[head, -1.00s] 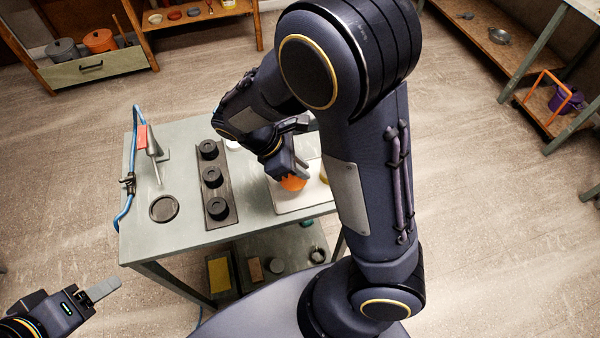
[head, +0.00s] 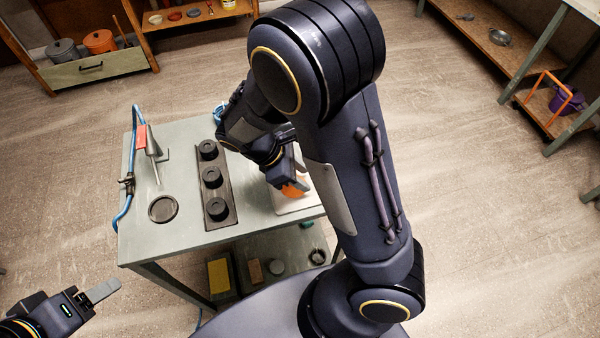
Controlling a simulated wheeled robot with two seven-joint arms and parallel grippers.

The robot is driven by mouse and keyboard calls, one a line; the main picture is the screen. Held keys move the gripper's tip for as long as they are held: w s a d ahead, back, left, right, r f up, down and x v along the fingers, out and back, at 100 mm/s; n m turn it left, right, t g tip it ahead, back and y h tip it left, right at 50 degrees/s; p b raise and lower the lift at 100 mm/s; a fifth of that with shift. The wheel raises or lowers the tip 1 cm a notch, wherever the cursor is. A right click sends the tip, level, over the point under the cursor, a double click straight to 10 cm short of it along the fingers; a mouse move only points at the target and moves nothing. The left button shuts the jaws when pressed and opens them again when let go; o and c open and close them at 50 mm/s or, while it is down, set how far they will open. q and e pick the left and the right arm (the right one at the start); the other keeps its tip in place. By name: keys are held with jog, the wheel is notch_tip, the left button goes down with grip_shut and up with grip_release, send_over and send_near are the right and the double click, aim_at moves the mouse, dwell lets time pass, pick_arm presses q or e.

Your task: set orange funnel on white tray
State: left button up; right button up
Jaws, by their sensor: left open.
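The white tray (head: 292,208) lies flat at the right end of the grey-green worktable, partly covered by my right arm. The orange funnel (head: 298,188) shows as a small orange patch over the tray. My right gripper (head: 293,186) is at the funnel, its fingers overlapping it from above. Whether the jaws are closed on it, and whether the funnel touches the tray, I cannot tell. My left gripper (head: 103,291) is at the lower left, open and empty, away from the table.
A dark rack with black round pieces (head: 213,180) stands left of the tray. A black ring (head: 163,208) and a grey nozzle on a blue hose (head: 153,146) are further left. The lower shelf holds a yellow block (head: 219,275). My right arm blocks the table's right end.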

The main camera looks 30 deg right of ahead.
jog(key=shift+r, duration=0.1)
jog(key=v, duration=1.2)
jog(key=s+d+r+m+t+y, duration=0.2)
jog(key=s+m+t+y, duration=0.2)
jog(key=s+m, duration=0.3)
jog(key=s+d+r+m+t+y, duration=0.2)
jog(key=s+m+t+y, duration=0.2)
jog(key=s+m, duration=0.3)
jog(key=shift+d+m+t+y+p, duration=0.3)
jog(key=shift+d+m+y+p, duration=0.15)
jog(key=shift+y, duration=0.45)
jog(key=shift+s, duration=0.1)
